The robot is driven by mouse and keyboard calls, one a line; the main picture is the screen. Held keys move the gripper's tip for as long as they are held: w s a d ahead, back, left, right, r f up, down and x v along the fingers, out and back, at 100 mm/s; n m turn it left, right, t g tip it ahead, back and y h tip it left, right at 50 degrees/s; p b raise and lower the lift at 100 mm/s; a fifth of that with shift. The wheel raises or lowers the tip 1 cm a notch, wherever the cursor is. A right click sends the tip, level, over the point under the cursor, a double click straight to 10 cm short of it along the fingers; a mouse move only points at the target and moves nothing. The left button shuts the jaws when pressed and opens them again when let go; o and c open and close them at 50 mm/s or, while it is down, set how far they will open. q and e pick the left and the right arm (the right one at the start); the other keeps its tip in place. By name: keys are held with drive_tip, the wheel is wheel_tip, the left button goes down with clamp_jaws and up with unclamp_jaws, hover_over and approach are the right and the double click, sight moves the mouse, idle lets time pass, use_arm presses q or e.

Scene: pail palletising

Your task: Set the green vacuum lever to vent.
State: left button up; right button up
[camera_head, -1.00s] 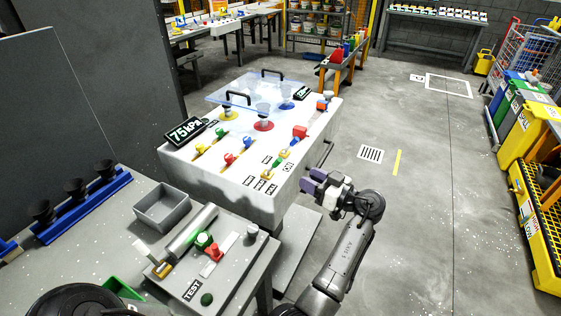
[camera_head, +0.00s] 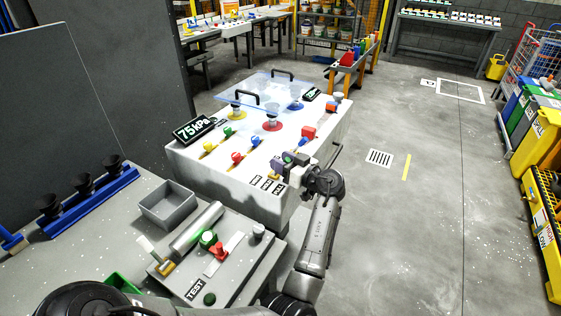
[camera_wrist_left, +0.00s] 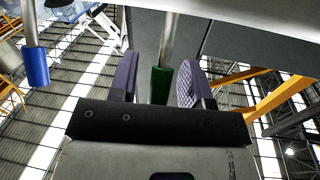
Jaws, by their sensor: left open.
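My left gripper (camera_head: 284,163) is at the near right corner of the white vacuum bench (camera_head: 222,180). Its purple fingers are open. In the left wrist view, the green lever handle (camera_wrist_left: 161,86) on a metal rod hangs between the two fingers (camera_wrist_left: 158,80), with a visible gap to the right finger. The blue lever handle (camera_wrist_left: 36,67) is outside the fingers, on the left. In the head view my gripper largely covers the green lever, so its setting is hard to read. My right gripper is not in view.
A display (camera_head: 194,129) on the bench reads 75 kPa. Red, yellow, blue and green knobs stand on the bench top, close to my gripper. A grey test table (camera_head: 120,235) with a grey bin (camera_head: 168,206) is at lower left.

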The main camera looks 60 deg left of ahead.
use_arm(q)
drive_tip(key=shift+s+a, duration=0.1)
drive_tip(key=shift+a, duration=0.35)
drive_tip(key=shift+c, duration=0.3)
clamp_jaws()
